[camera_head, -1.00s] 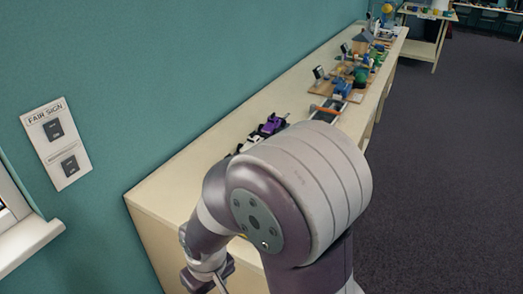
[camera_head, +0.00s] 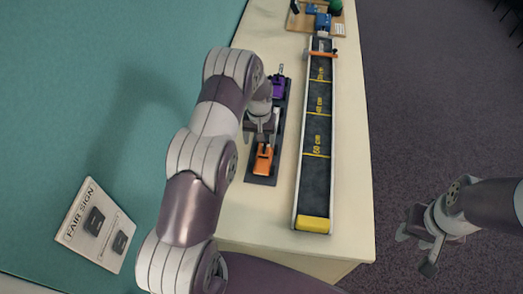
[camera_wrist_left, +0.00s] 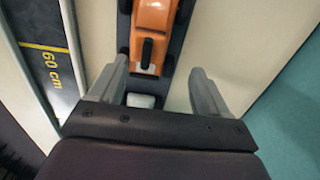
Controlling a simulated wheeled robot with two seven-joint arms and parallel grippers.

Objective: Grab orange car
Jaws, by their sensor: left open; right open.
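The orange car (camera_head: 263,161) stands on a dark narrow mat (camera_head: 262,181) on the table, near the table's near end. In the left wrist view the orange car (camera_wrist_left: 153,27) lies ahead of and between the fingers, with its far end cut off by the frame. My left gripper (camera_head: 262,137) is open and empty above the mat, just beyond the orange car in the head view; its fingers also show in the left wrist view (camera_wrist_left: 160,85). My right gripper (camera_head: 425,240) is open and empty, off to the right of the table above the carpet.
A purple car (camera_head: 279,87) stands further along the same mat. A long dark track (camera_head: 316,128) with yellow centimetre marks and a yellow end block (camera_head: 313,224) runs to the right. A teal wall with a fair sign (camera_head: 94,226) borders the left. The table (camera_head: 349,170) has bare strips.

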